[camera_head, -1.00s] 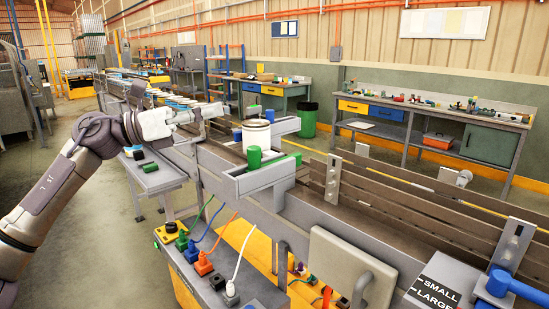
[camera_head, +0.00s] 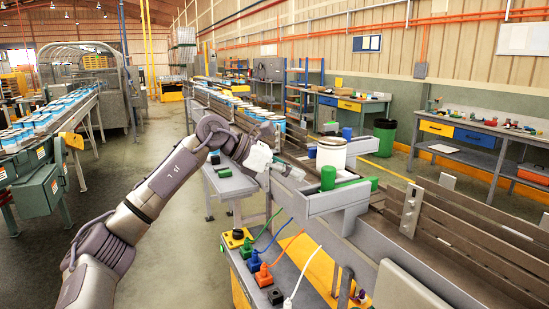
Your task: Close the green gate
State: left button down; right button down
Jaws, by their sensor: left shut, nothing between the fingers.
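The green parts that I take for the green gate show right of centre: an upright green cylinder (camera_head: 328,178) and a low green bar (camera_head: 357,183) running right from beside it. They sit on a light grey bracket (camera_head: 325,204) at the near side of the roller conveyor. A white can (camera_head: 331,155) stands just behind the cylinder. My left gripper (camera_head: 288,170) is shut and empty, left of the green cylinder and apart from it, near the conveyor's side. Its fingertips are small and hard to make out. My right gripper is out of view.
Brown guard rails (camera_head: 450,222) line the conveyor at right. Below the bracket, a panel holds coloured plugs and cables (camera_head: 263,275). A small grey table (camera_head: 228,182) stands under my left arm. The floor at left is open.

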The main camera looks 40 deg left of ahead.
aim_at(322, 174)
pick_arm(q)
jog(key=shift+w+d+r+p, duration=0.25)
jog(key=shift+w+d+p, duration=0.4)
jog(key=shift+w+d, duration=0.3)
jog(key=shift+w+d+f, duration=0.15)
jog(key=shift+w+d, duration=0.2)
jog(key=shift+w, duration=0.2)
jog(key=shift+w+p, duration=0.15)
jog(key=shift+p, duration=0.3)
jog(key=w+d+p, duration=0.1)
jog(key=w, duration=0.1)
jog(key=w+p, duration=0.1)
jog(key=w, duration=0.1)
jog(key=w+d+p, duration=0.1)
jog(key=w+p, duration=0.1)
jog(key=shift+d+r, duration=0.3)
jog(key=shift+w+d+f, duration=0.1)
jog(key=shift+w+f, duration=0.05)
jog(key=shift+w, duration=0.1)
jog(key=shift+s, duration=0.15)
